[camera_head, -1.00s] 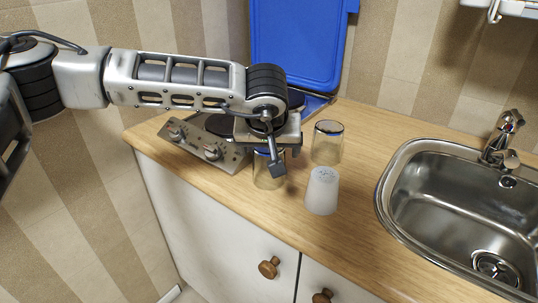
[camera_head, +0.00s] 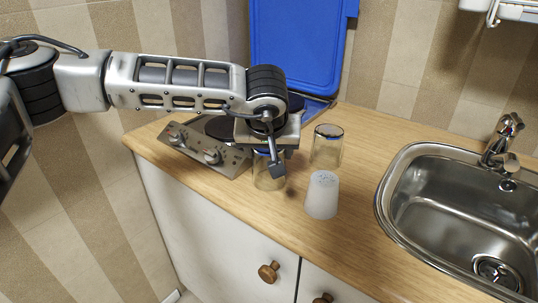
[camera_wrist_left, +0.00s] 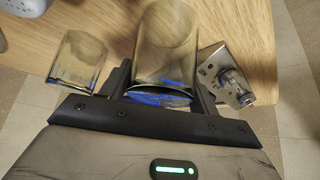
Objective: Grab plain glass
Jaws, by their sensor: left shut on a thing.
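My left gripper (camera_head: 274,163) is shut on a plain clear glass (camera_head: 266,182) on the wooden worktop, near the hob. The left wrist view shows this glass (camera_wrist_left: 168,45) between the two fingers (camera_wrist_left: 162,88). In the head view the gripper hides its upper part. A second clear glass (camera_head: 327,150) stands behind and to the right; it also shows in the left wrist view (camera_wrist_left: 77,62). A frosted white glass (camera_head: 322,197) stands on the worktop in front of the second glass. My right gripper is not in view.
The hob (camera_head: 207,150) with its knobs is left of the held glass, partly hidden by my arm. Its blue lid (camera_head: 298,45) stands raised behind. A steel sink (camera_head: 450,215) with a tap (camera_head: 503,140) is at the right. The worktop (camera_head: 355,215) has free room before the sink.

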